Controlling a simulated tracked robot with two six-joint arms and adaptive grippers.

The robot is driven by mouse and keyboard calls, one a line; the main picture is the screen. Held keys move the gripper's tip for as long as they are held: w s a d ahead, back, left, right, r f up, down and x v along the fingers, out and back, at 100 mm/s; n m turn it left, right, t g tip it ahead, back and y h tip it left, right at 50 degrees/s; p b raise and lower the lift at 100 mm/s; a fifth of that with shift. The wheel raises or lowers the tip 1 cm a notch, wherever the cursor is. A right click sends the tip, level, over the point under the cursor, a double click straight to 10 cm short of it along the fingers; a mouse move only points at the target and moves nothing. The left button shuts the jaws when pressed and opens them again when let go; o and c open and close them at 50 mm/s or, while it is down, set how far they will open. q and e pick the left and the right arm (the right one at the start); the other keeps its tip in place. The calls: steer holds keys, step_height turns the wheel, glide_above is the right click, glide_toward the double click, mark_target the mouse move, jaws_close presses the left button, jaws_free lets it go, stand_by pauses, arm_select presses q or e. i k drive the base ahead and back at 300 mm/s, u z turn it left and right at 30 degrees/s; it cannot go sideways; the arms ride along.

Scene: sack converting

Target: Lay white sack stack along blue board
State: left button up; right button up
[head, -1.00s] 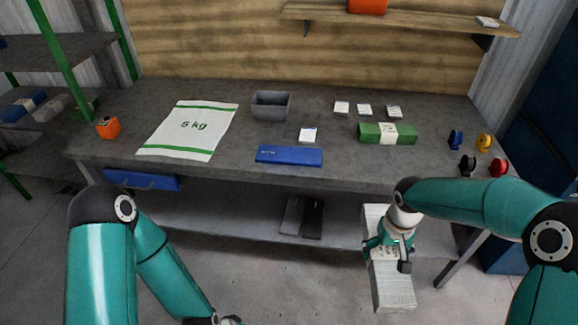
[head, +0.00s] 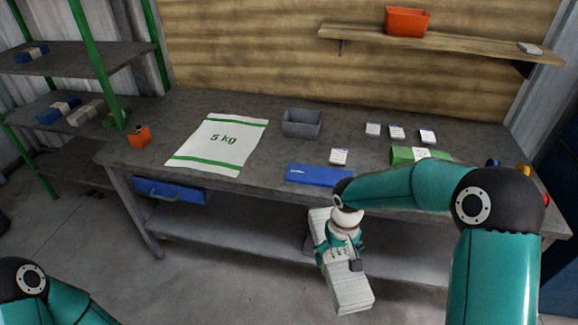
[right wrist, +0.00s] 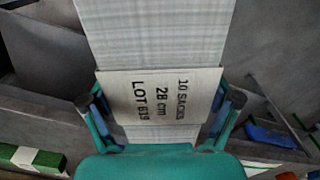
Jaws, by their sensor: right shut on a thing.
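My right gripper (head: 338,250) is shut on the white sack stack (head: 350,291), a long bundle with a paper band around its middle. The stack hangs in front of the bench, below the top's front edge. In the right wrist view the stack (right wrist: 150,38) runs between the fingers (right wrist: 158,112), and its band reads "10 SACKS 28 cm LOT 619". The blue board (head: 318,174) lies flat near the bench's front edge, above and left of the gripper in the head view. My left gripper is out of view; only part of its arm shows at lower left.
On the bench (head: 183,118) lie a 5 kg sack (head: 220,142), a grey bin (head: 301,123), small white label stacks (head: 397,132), a green bundle (head: 403,156) and an orange item (head: 139,136). A shelf rack (head: 75,64) stands left. Bare benchtop shows between sack and board.

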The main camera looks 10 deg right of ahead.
mark_target(319, 175)
steer(key=u, duration=0.3)
steer(key=i, duration=1.2)
steer(key=z, duration=0.55)
